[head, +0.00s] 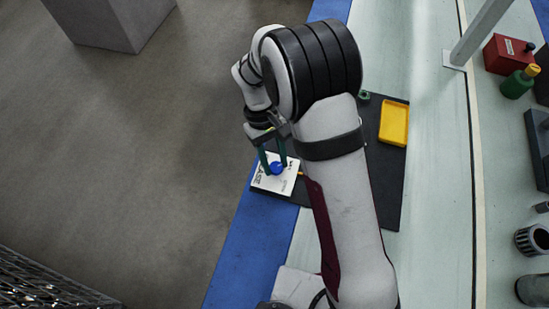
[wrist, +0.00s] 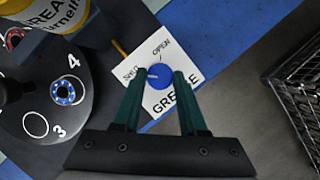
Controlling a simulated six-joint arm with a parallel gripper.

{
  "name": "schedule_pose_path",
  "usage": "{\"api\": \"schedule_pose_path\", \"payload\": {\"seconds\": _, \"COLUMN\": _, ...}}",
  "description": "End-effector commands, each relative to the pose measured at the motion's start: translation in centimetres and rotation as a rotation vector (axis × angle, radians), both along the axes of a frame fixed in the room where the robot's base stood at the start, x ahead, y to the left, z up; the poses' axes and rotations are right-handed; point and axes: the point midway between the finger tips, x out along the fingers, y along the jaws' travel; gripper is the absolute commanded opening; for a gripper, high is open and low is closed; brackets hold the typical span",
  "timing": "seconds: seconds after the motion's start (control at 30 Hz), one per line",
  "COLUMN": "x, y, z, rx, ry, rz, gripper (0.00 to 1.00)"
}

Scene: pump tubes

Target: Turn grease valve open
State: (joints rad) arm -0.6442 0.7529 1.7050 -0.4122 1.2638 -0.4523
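The grease valve is a round blue knob (wrist: 159,76) on a white card (wrist: 190,68) lettered GREASE, with OPEN at the top and SHUT at the left. A small pale mark on the knob points left, towards SHUT. The knob (head: 277,168) and card (head: 263,182) also show in the head view, at the table's left edge. My gripper (wrist: 158,79) has its two green fingers apart, one on each side of the knob. The gaps look narrow, and contact cannot be made out. My gripper (head: 272,160) points down at the card in the head view.
A dark round plate (wrist: 40,95) with numbered spots and a yellow-labelled GREASE container (wrist: 45,20) stand left of the card. A yellow tray (head: 394,123) lies on the dark mat (head: 385,185). A wire basket (wrist: 295,90) is off to the right.

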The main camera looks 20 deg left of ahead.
Motion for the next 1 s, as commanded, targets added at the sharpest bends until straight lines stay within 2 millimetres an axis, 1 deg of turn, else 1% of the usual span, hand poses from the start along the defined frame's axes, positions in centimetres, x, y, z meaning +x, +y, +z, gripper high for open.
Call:
{"api": "schedule_pose_path", "payload": {"seconds": 0.03, "x": 0.01, "y": 0.01, "z": 0.02, "rx": 0.000, "ry": 0.000, "rz": 0.000, "gripper": 0.18}}
{"api": "schedule_pose_path", "payload": {"seconds": 0.13, "x": 0.01, "y": 0.01, "z": 0.03, "rx": 0.000, "ry": 0.000, "rz": 0.000, "gripper": 0.00}}
{"api": "schedule_pose_path", "payload": {"seconds": 0.37, "x": 0.02, "y": 0.01, "z": 0.03, "rx": 0.000, "ry": 0.000, "rz": -0.008, "gripper": 0.00}}
{"api": "schedule_pose_path", "payload": {"seconds": 0.57, "x": 0.08, "y": -0.04, "z": 0.04, "rx": 0.001, "ry": 0.000, "rz": -0.072, "gripper": 0.00}}
{"api": "schedule_pose_path", "payload": {"seconds": 0.77, "x": 0.17, "y": -0.16, "z": 0.05, "rx": 0.001, "ry": -0.001, "rz": -0.214, "gripper": 0.00}}
{"api": "schedule_pose_path", "payload": {"seconds": 1.0, "x": 0.24, "y": -0.31, "z": 0.05, "rx": 0.001, "ry": 0.000, "rz": -0.441, "gripper": 0.00}}
